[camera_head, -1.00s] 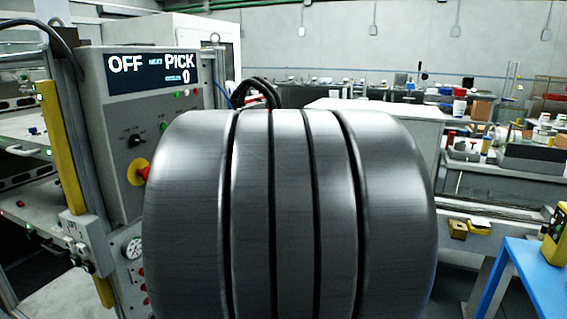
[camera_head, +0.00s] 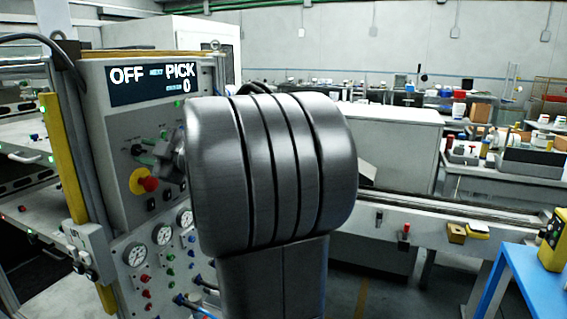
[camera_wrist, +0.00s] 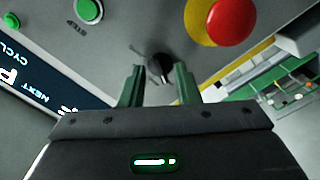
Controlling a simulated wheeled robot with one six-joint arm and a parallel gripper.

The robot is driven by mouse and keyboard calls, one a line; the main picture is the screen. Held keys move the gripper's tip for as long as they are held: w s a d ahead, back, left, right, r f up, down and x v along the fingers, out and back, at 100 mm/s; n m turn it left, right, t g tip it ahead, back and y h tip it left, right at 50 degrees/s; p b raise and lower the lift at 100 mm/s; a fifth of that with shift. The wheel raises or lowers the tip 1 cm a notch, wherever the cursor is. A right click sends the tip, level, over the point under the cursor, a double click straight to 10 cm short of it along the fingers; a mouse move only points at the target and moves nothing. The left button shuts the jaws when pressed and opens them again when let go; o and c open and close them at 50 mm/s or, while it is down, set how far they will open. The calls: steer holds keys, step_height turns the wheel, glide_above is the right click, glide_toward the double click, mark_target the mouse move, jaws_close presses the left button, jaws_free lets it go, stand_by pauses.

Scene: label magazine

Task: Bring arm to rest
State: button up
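My arm's dark grey link fills the middle of the head view and covers part of the control panel (camera_head: 120,215). My gripper (camera_wrist: 160,80) is open, with its two green fingers apart in the wrist view. A black rotary knob (camera_wrist: 160,67) shows between and beyond the fingertips on the panel face; I cannot tell whether they touch it. In the head view my gripper (camera_head: 148,150) is at the panel, left of my arm link. The panel's display (camera_head: 152,80) reads OFF, NEXT PICK and 0.
A red emergency button on a yellow disc (camera_head: 146,182) is close to the gripper, also in the wrist view (camera_wrist: 232,20). Green buttons (camera_wrist: 88,12) are at the other side. Gauges (camera_head: 134,255) sit lower on the panel. A blue table (camera_head: 535,275) stands at right.

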steer(key=shift+r+m+p, duration=0.1)
steer(key=shift+m+p, duration=0.45)
steer(key=shift+m, duration=0.55)
steer(key=m+p, duration=0.2)
steer(key=m, duration=0.3)
steer(key=m+p, duration=0.2)
steer(key=m, duration=0.2)
steer(key=shift+m, duration=1.3)
steer(key=shift+f, duration=0.25)
